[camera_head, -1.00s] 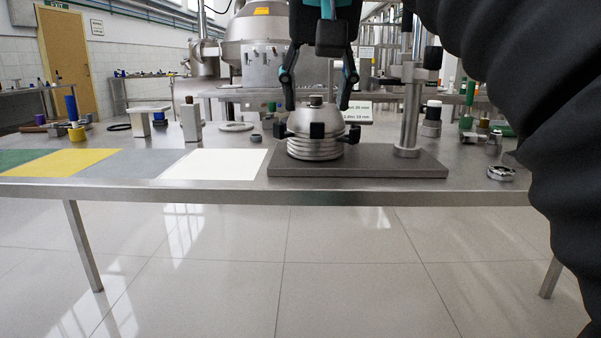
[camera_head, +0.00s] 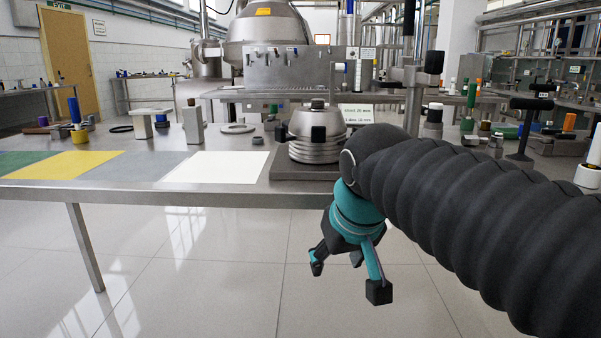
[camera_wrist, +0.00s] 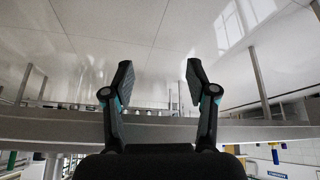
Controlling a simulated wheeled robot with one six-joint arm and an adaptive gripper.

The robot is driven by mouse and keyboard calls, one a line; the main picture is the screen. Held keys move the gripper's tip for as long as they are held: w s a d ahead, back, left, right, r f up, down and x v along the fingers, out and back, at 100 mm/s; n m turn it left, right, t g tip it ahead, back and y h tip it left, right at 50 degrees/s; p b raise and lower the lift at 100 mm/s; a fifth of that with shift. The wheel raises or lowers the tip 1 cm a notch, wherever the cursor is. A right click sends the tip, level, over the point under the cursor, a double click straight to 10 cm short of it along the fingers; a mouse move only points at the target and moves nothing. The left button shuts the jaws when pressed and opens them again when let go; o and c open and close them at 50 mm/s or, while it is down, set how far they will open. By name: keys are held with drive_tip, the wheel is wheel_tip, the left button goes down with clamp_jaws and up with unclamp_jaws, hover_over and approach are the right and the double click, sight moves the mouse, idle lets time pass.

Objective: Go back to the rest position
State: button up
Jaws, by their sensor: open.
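My gripper (camera_head: 347,272) hangs in front of the table's near edge, below the tabletop, in the head view. Its fingers are apart with nothing between them. The wrist view also shows my gripper (camera_wrist: 153,85) open, with floor and the table edge behind the fingers. The metal disc separator (camera_head: 316,130) stands on its dark base plate (camera_head: 290,167) on the table. It is a ribbed stack with a domed top and dark clamps. My arm hides the right part of the base plate.
The steel table (camera_head: 130,196) has a white sheet (camera_head: 215,167) and a yellow sheet (camera_head: 65,164) on its left side. A dark T-shaped handle (camera_head: 525,125) and several small parts stand at the right. The floor (camera_head: 180,275) in front is clear.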

drive_tip(key=s+d+f+m+h+p, duration=0.1)
drive_tip(key=s+d+f+m, duration=0.2)
drive_tip(key=s+d+f, duration=0.7)
drive_tip(key=shift+s+f, duration=0.9)
drive_tip(key=shift+s, duration=0.15)
drive_tip(key=shift+r, duration=0.1)
